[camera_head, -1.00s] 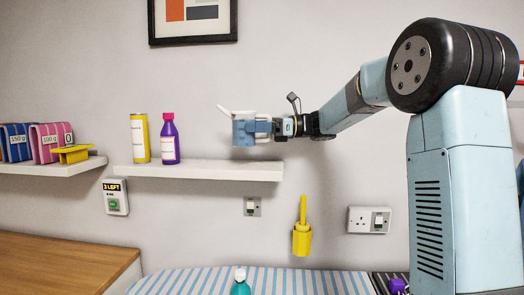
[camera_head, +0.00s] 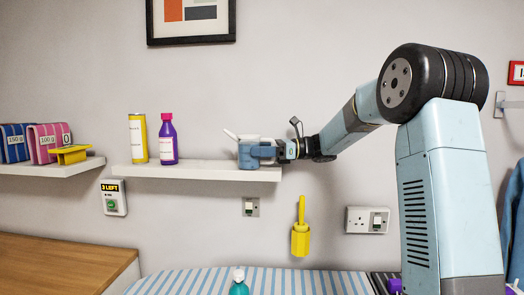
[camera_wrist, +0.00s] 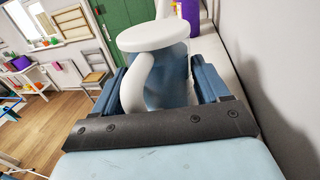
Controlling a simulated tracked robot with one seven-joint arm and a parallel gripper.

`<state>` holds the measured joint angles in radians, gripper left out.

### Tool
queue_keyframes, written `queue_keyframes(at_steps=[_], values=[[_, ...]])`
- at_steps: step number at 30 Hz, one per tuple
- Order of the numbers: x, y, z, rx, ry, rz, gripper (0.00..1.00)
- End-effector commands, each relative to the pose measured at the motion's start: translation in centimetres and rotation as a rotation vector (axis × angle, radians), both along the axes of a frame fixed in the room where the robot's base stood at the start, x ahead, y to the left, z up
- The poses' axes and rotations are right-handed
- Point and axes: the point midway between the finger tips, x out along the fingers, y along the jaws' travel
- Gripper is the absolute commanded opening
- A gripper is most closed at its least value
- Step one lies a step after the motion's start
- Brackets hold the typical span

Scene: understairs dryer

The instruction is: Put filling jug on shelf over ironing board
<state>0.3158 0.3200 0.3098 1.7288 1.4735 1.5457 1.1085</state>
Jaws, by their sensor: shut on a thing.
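The filling jug (camera_wrist: 152,38) is white with a handle and a pale bluish body in the wrist view. My gripper (camera_head: 258,153) is shut on it, with one blue finger on each side in the wrist view. In the head view the jug's white spout sticks up to the left, and my fingers hide most of its body. The jug is at the right end of the white shelf (camera_head: 190,172) over the striped ironing board (camera_head: 260,283). Its bottom appears at the shelf top; I cannot tell whether it touches.
A yellow can (camera_head: 138,138) and a purple bottle (camera_head: 168,140) stand on the shelf left of the jug, with clear shelf between. A teal bottle (camera_head: 239,283) stands at the ironing board. A yellow holder (camera_head: 300,240) hangs on the wall below the shelf's right end.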

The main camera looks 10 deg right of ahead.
Motion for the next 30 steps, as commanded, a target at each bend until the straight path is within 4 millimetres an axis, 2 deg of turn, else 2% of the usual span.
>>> queue_keyframes(at_steps=[2,3,10,20,25,30], values=[[0.0,0.0,-0.1,0.001,0.0,0.0,0.34],[0.0,0.0,-0.1,0.0,0.0,0.0,0.77],[0.0,0.0,-0.1,0.0,0.0,0.001,0.99],[0.0,-0.2,0.0,0.0,0.0,0.0,1.0],[0.1,-2.2,0.0,0.001,0.0,-0.002,1.0],[0.1,-5.5,0.0,0.0,0.0,-0.002,1.0]])
